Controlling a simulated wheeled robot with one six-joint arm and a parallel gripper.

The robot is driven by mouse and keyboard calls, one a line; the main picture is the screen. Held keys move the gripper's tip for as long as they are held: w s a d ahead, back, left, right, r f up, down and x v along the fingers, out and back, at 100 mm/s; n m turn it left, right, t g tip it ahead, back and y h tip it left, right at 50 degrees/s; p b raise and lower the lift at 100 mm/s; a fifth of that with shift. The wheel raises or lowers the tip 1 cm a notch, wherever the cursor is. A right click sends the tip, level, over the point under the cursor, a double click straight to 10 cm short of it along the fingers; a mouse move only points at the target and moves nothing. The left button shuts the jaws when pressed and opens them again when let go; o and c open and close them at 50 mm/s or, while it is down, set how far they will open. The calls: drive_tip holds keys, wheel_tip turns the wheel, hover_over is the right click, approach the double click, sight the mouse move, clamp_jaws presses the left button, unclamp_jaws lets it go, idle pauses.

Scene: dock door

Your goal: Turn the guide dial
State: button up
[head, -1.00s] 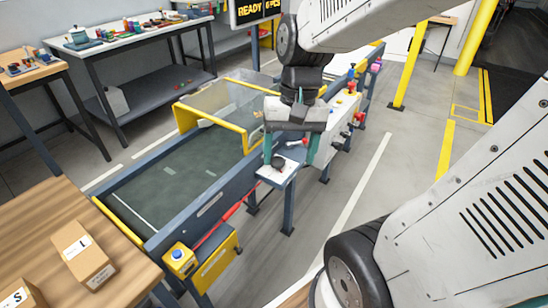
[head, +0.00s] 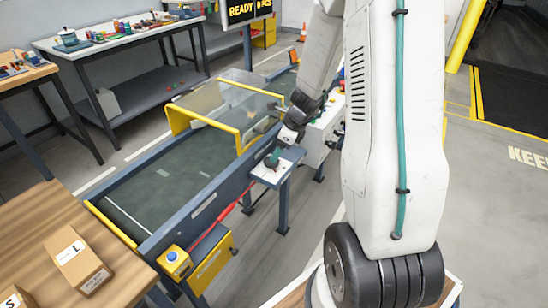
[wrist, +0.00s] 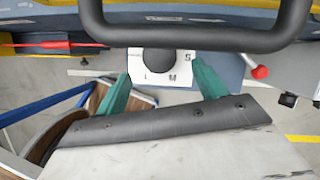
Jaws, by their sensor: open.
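The guide dial (wrist: 159,62) is a round black knob on a white plate (wrist: 188,73) marked L, M and S. In the wrist view it lies between the tips of my two green fingers, with visible gaps on both sides. My gripper (wrist: 161,72) is open and empty. In the head view my gripper (head: 273,159) is over the white plate (head: 271,175) on a small post stand beside the conveyor. The dial is hidden there behind my gripper. I cannot tell whether the fingertips are level with the knob.
A red-knobbed lever (wrist: 260,72) is right of the plate. The conveyor (head: 165,185) has a clear, yellow-edged cover (head: 225,105). A yellow box with a blue button (head: 172,256) is at its near end. A wooden table (head: 40,225) with cartons is at the left.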

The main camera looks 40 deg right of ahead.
drive_tip(key=x, duration=0.5)
drive_tip(key=c, duration=1)
drive_tip(key=shift+o, duration=0.3)
drive_tip(key=shift+w+n, duration=0.1)
drive_tip(key=shift+n, duration=0.7)
drive_tip(key=o, duration=0.9)
drive_tip(key=shift+o, duration=0.2)
drive_tip(key=v, duration=0.7)
drive_tip(key=shift+d+r, duration=0.3)
drive_tip(key=shift+r, duration=0.05)
